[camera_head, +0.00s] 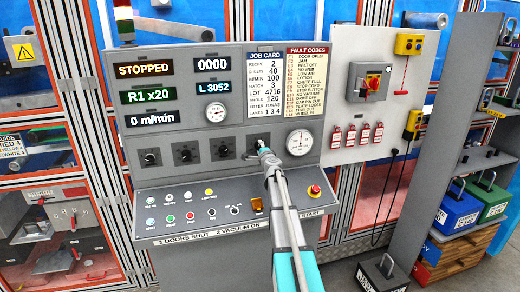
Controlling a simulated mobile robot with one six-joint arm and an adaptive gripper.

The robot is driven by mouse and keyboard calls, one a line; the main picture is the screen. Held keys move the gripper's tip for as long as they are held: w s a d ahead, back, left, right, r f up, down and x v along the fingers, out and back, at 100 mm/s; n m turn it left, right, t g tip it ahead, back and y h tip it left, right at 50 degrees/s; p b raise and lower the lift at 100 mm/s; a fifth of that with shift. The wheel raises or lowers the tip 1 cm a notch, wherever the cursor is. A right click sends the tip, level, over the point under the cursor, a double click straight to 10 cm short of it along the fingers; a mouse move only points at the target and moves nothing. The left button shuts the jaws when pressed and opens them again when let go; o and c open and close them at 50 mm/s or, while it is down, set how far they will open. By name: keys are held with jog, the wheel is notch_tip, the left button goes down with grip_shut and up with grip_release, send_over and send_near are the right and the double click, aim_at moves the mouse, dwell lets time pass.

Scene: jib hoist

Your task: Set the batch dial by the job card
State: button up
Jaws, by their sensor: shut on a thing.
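The job card (268,82) on the grey panel lists "BATCH 3" among its lines. A row of black dials sits low on the panel; the left one (150,157), the middle ones (186,153) (223,150) and a rightmost one are in view. My gripper (264,153) is at the rightmost dial and is shut on its knob. The gripper hides most of that knob, so its pointer and setting cannot be read. The dial labels are too small to read, so I cannot tell by name which is the batch dial.
Displays above the dials read "STOPPED" (144,70), "R1 x20" (149,96) and "0000" (212,64). A round gauge (299,142) is close right of my gripper. Below are a sloped button desk (180,231) and a red emergency stop (314,190). A grey post (460,130) stands at right.

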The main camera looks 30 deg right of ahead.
jog(key=o, duration=1.1)
jog(key=shift+o, duration=0.2)
jog(key=shift+s, duration=0.1)
jog(key=v, duration=1.1)
jog(key=shift+s, duration=0.35)
jog(key=shift+a, duration=0.15)
